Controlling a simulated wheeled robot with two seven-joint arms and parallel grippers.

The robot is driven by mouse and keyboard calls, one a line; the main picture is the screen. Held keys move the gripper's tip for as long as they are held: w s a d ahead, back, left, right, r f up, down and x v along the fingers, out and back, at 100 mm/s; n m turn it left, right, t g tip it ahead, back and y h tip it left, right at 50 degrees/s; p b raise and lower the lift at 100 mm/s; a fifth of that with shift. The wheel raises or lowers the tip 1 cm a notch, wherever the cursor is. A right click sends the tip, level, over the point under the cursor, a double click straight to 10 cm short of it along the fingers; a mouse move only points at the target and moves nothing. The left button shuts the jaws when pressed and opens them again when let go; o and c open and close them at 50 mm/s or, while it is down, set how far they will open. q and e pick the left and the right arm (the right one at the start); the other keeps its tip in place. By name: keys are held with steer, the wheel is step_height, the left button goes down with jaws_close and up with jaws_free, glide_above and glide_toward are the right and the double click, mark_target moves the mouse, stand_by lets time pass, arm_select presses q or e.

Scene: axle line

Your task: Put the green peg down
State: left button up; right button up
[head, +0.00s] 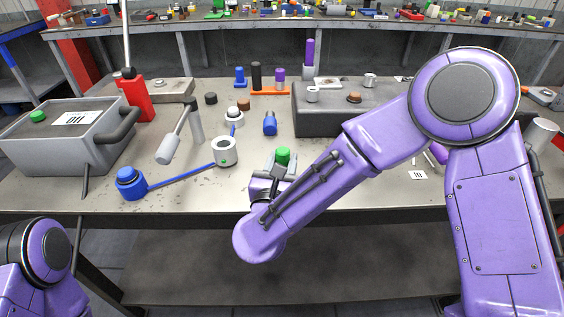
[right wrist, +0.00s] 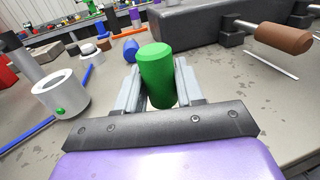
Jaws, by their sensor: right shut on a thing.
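The green peg (head: 283,155) is a short upright cylinder. It is held between the jaws of my right gripper (head: 276,166) near the front edge of the workbench. In the right wrist view the green peg (right wrist: 157,72) stands between the two grey fingers of my right gripper (right wrist: 158,88), which are shut on it. My left gripper is out of view; only part of my left arm shows at the lower left of the head view.
Left of the gripper stands a white ring-shaped cup (head: 224,151) with a green dot, joined to blue rods. A dark grey block (head: 345,122) lies behind.

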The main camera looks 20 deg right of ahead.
steer(key=o, duration=1.2)
steer(key=shift+c, duration=0.2)
steer(key=shift+r, duration=0.2)
steer(key=b+v, duration=0.1)
steer(key=v, duration=1.1)
steer(key=shift+b, duration=0.35)
